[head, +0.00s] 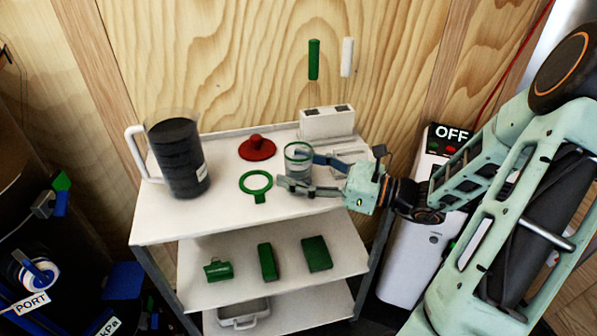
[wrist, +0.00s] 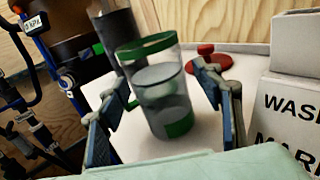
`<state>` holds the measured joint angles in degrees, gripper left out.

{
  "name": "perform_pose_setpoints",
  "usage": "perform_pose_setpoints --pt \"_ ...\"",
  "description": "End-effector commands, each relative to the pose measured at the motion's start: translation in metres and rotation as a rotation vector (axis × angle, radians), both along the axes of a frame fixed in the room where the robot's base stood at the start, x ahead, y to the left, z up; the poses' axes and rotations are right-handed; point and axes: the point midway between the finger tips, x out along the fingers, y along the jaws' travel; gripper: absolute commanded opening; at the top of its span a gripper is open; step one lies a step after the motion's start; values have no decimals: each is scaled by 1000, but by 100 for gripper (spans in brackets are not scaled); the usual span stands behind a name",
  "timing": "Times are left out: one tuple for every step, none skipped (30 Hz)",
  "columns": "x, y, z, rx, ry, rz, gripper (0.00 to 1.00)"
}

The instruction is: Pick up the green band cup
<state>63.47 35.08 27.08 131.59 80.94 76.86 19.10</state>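The green band cup (head: 298,160) is a clear cup with a green rim, standing upright on the top shelf of the white cart (head: 225,222). In the wrist view the cup (wrist: 160,88) also shows a green patch low on its side. My gripper (head: 296,170) reaches in from the right with its fingers on both sides of the cup. In the wrist view my gripper (wrist: 165,115) is open, with a finger to the left and a finger to the right of the cup. A gap shows on the right side; contact on the left is unclear.
A green ring (head: 256,198) and a red cone-like piece (head: 257,148) lie left of the cup. A dark-filled pitcher (head: 178,158) stands further left. A white box (head: 327,122) is behind the cup. Green items (head: 267,262) sit on the middle shelf.

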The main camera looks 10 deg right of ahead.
Motion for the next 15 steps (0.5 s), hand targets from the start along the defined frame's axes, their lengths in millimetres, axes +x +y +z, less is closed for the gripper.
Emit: perform_pose_setpoints --pt "0 0 0 0 0 0 53" --pt "0 0 0 0 0 0 50" --pt "0 0 0 0 0 0 45" --pt "0 0 0 0 0 0 42" --pt "0 0 0 0 0 0 39" --pt "0 0 0 0 0 0 34" --pt "0 0 0 0 0 0 31" --pt "0 0 0 0 0 0 28" --pt "0 0 0 0 0 0 23" --pt "0 0 0 0 0 0 20" --pt "0 0 0 0 0 0 16" --pt "0 0 0 0 0 0 12" --pt "0 0 0 0 0 0 10" --pt "0 0 0 1 -1 0 10" --pt "0 0 0 1 -1 0 9"
